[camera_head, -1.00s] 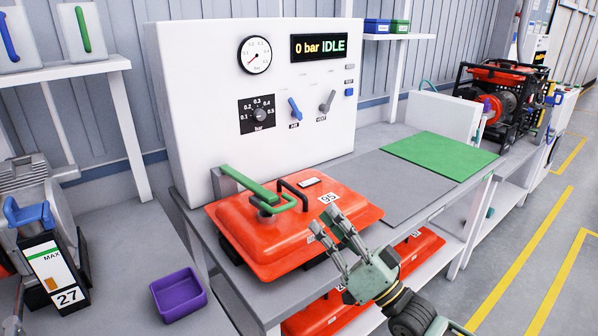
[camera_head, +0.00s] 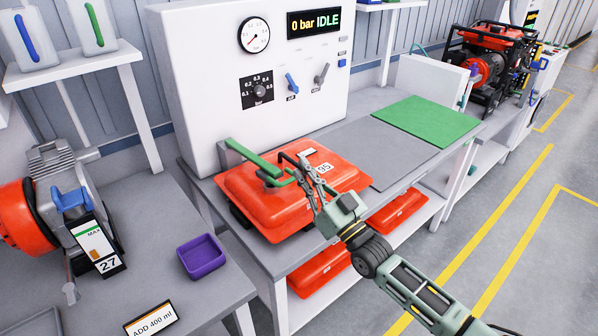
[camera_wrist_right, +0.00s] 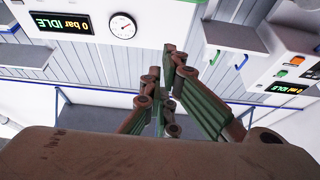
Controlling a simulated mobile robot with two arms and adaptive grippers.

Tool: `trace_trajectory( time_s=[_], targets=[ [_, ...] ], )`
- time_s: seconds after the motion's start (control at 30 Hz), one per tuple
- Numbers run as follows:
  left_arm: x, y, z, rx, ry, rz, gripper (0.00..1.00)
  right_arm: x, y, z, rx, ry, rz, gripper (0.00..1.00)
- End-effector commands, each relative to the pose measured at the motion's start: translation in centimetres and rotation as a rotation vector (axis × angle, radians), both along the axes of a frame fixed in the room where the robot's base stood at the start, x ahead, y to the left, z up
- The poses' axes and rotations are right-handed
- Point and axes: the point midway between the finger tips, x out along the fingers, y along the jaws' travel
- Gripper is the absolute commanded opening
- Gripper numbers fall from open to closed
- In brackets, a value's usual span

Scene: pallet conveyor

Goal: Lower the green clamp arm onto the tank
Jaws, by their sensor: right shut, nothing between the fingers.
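The orange tank (camera_head: 245,207), labelled 95, lies on the grey bench below the white panel. The green clamp arm (camera_head: 254,158) reaches from a grey post at the panel over the tank's top. A green handle part (camera_head: 281,182) shows beside its front end, and a dark handle (camera_head: 290,157) stands on the tank. My right gripper (camera_head: 302,172) is shut and empty, its fingertips overlapping the tank's handle area in the head view. I cannot tell whether they touch. The right wrist view shows the fingers (camera_wrist_right: 168,105) with the panel behind, but no tank or clamp arm.
The white panel (camera_head: 190,75) with gauge and knobs reads "0 bar IDLE". A grey mat and a green mat (camera_head: 427,121) lie right of the tank. More orange tanks (camera_head: 398,210) sit on the shelf below. A purple tray (camera_head: 203,257) stands on the left bench.

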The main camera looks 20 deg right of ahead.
Motion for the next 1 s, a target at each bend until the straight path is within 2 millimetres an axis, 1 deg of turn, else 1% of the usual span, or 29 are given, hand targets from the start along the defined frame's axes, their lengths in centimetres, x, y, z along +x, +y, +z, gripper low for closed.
trace_trajectory(
  time_s=[0.03, 0.1, 0.13, 0.17, 0.2, 0.3, 0.4, 0.5, 0.83, 0.93, 1.0],
  targets=[
    [0.0, 0.0, 0.6, 0.000, 0.000, 0.000, 0.26, 1.1, 0.4, 0.9, 0.001, -0.003, 0.000, 0.00],
    [0.0, 0.0, 0.9, 0.000, 0.000, 0.000, 0.26, 2.3, 0.8, 1.4, 0.001, -0.002, 0.000, 0.00],
    [0.0, 0.0, 0.9, 0.000, 0.000, 0.000, 0.26, 2.6, 0.9, 1.2, 0.000, 0.001, -0.001, 0.00],
    [0.0, 0.0, 0.8, 0.000, 0.000, 0.000, 0.26, 2.4, 0.9, 0.0, -0.001, 0.006, -0.001, 0.00],
    [0.0, 0.0, 0.9, 0.000, 0.000, 0.000, 0.26, 2.4, 0.9, -0.7, -0.001, 0.006, -0.001, 0.00],
    [0.0, 0.0, 0.9, 0.000, 0.000, 0.000, 0.26, 2.5, 0.9, -1.8, 0.000, 0.003, -0.001, 0.00],
    [0.0, 0.0, 1.0, 0.000, 0.000, 0.000, 0.26, 2.5, 0.9, -2.6, 0.001, 0.002, -0.001, 0.00],
    [0.0, 0.0, 1.0, 0.000, 0.000, 0.000, 0.26, 2.5, 0.9, -2.9, 0.001, 0.001, 0.000, 0.00],
    [0.0, 0.0, 0.9, 0.000, 0.000, 0.000, 0.26, 2.5, 0.9, -3.0, 0.002, 0.001, 0.001, 0.00],
    [0.0, 0.0, 0.3, 0.000, 0.000, 0.000, 0.26, 2.5, 0.9, -3.6, 0.004, -0.005, 0.000, 0.00],
    [0.0, 0.0, -0.7, 0.000, 0.000, 0.000, 0.26, 2.4, 0.9, -4.3, 0.008, -0.014, 0.000, 0.00]
  ],
)
